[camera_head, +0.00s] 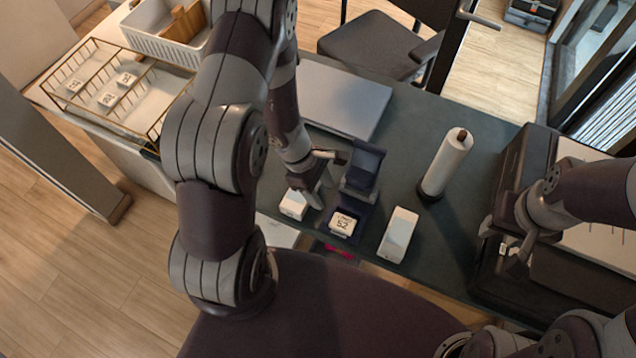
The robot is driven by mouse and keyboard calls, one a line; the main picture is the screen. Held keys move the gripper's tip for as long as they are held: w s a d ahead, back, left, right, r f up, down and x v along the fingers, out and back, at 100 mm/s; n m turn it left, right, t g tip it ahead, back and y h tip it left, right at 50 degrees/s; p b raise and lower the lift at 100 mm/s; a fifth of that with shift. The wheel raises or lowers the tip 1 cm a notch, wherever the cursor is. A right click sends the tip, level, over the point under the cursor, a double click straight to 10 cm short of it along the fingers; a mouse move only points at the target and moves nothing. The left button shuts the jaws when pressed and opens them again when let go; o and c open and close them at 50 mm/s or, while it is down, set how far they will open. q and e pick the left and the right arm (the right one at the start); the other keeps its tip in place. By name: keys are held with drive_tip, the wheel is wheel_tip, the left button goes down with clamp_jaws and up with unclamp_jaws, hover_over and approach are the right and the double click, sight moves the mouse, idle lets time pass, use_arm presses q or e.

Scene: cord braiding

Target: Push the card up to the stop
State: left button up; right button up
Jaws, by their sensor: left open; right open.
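A small white piece marked "52" (342,224), which may be the card, lies in a dark blue holder at the front of the dark table. A raised dark blue block (363,168) stands just behind it; I cannot tell whether this is the stop. My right gripper (508,254) is open and empty at the right, over the black case, well away from the marked piece.
A white block (398,236) and a white roll (446,164) stand right of the holder. A grey flat panel (345,97) lies behind. A wire basket (88,83) and white crate (150,43) are at far left. The black case (518,190) bounds the right side.

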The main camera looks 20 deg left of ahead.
sight(339, 221)
use_arm(q)
drive_tip(key=b+x, duration=0.1)
drive_tip(key=x, duration=1.1)
drive_tip(key=shift+f, duration=0.4)
drive_tip(key=c, duration=0.7)
